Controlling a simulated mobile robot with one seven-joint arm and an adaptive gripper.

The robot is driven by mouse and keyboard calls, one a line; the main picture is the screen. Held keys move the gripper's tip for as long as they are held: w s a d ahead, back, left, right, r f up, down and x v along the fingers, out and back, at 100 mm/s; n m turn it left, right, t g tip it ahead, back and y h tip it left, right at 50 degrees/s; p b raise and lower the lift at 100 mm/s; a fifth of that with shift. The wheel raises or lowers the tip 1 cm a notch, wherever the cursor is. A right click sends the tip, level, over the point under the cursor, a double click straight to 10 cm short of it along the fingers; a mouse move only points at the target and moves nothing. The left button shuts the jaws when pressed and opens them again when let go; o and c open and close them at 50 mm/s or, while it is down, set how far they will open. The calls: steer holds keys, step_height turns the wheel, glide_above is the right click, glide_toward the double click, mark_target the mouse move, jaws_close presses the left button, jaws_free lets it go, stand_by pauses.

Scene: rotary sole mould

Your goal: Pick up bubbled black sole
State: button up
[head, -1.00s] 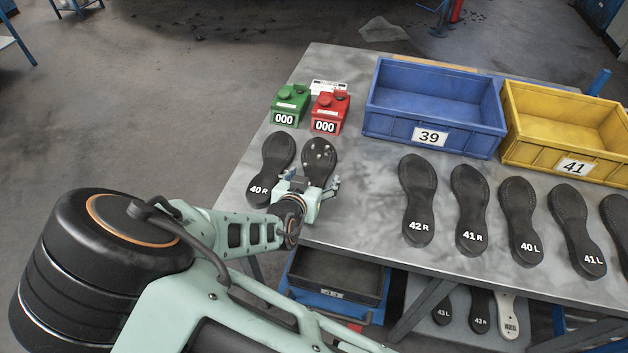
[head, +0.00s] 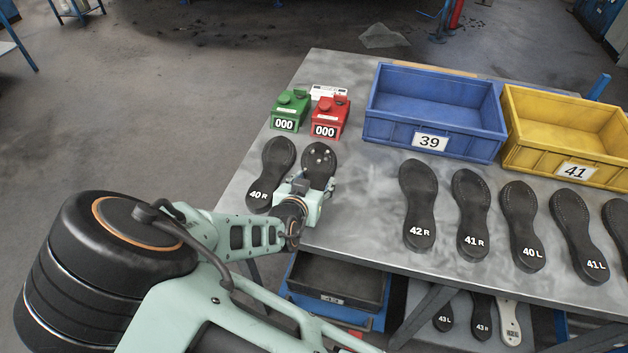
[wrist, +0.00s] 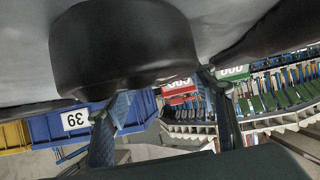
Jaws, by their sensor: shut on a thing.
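The bubbled black sole (head: 320,157) lies at the left part of the table, with several pale bubbles on its upper half. My gripper (head: 305,186) is at its near end and hides that part in the head view. In the wrist view the dark sole end (wrist: 125,50) fills the upper middle, between the two fingers (wrist: 165,120). The gripper is shut on the sole. I cannot tell whether the sole is clear of the table.
A sole marked 40 R (head: 271,170) lies close on the left. Green (head: 290,110) and red (head: 328,116) counters stand behind. A blue crate 39 (head: 432,110) and yellow crate 41 (head: 570,140) stand at the back right. Several soles, including 42 R (head: 418,200), lie to the right.

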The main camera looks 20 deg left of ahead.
mark_target(314, 184)
steer(key=shift+r, duration=0.6)
step_height(314, 184, up, 2)
steer(key=shift+s+r, duration=0.1)
steer(key=shift+r, duration=0.1)
steer(key=s+d+r, duration=0.1)
steer(key=d+r+p, duration=0.1)
steer(key=r, duration=0.1)
steer(key=s+d+r, duration=0.1)
steer(key=r, duration=0.1)
steer(key=shift+s+d+r+p, duration=0.1)
steer(key=shift+s+d+p, duration=0.2)
steer(key=shift+p, duration=0.05)
steer(key=s+d+r+p, duration=0.4)
steer(key=d+p, duration=0.2)
steer(key=p, duration=0.1)
steer(key=shift+s+r+p, duration=0.2)
steer(key=shift+r+p, duration=0.1)
steer(key=shift+s+d+r+p, duration=0.1)
steer(key=shift+d+r+p, duration=0.1)
steer(key=shift+p, duration=0.85)
